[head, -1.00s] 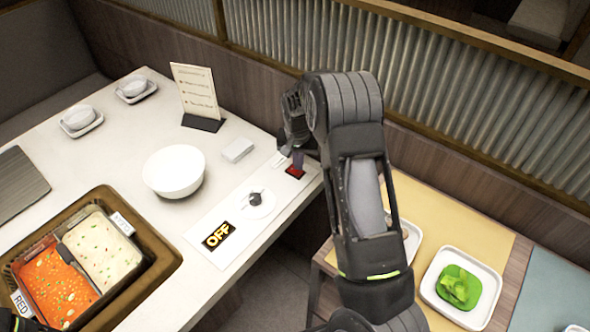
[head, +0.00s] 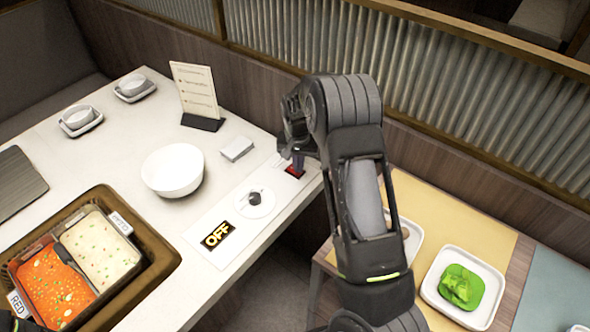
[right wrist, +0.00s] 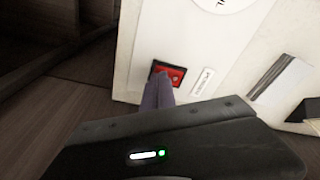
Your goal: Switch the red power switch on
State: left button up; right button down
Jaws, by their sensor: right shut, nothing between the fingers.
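The red power switch (head: 294,171) sits at the right end of the white control panel on the table. In the right wrist view the red switch (right wrist: 174,74) shows in a dark frame beside a small label. The display (head: 216,236) at the panel's other end reads OFF. My right gripper (head: 297,160) is shut and empty, its fingertips pointing down at the switch. In the right wrist view the fingertips (right wrist: 158,84) overlap one side of the switch; I cannot tell if they touch it. A small dark part at the head view's lower left may be my left arm; its gripper is not visible.
A round knob (head: 254,198) sits on the panel between display and switch. A white bowl (head: 173,170), a small white box (head: 237,148) and a menu stand (head: 203,122) are nearby. A two-part soup pot sits in a brown surround (head: 165,262). A side table holds a lettuce plate (head: 434,288).

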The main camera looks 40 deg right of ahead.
notch_tip(320, 180, up, 7)
jog(key=p, duration=0.4)
dwell(0.5)
jog(key=shift+f, duration=0.1)
dwell(0.4)
